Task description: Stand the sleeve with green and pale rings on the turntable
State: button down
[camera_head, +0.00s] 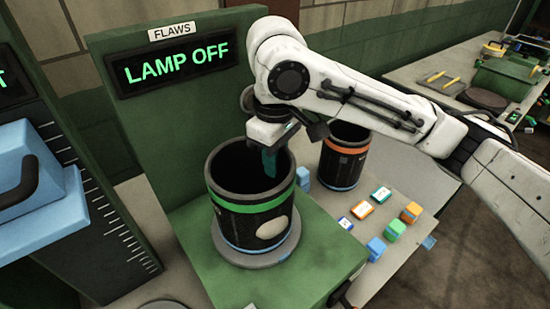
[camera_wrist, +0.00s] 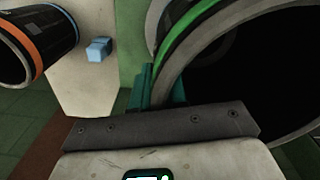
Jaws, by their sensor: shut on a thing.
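The black sleeve (camera_head: 232,218) has a green ring near its top, a pale oval patch on its side and a thin bluish band at its foot. It is upright over the round grey turntable (camera_head: 238,259); I cannot tell if its foot rests fully on it. My gripper (camera_head: 270,160) reaches down at the sleeve's far right rim, its teal fingers shut on the wall. In the wrist view my gripper (camera_wrist: 160,88) is at the rim beside the green ring (camera_wrist: 190,42), and the dark opening fills the right side. The fingertips inside are partly hidden.
A second dark sleeve with an orange ring (camera_head: 346,146) stands behind to the right. Several small coloured blocks (camera_head: 394,230) lie on the pale table. A green panel with a "LAMP OFF" display (camera_head: 177,63) rises behind the turntable. A blue block with a handle (camera_head: 30,180) is at left.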

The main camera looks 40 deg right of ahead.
jog(key=c, duration=1.1)
grip_release()
jog(key=shift+c, duration=0.2)
notch_tip(320, 180, up, 12)
jog(key=shift+r, duration=0.15)
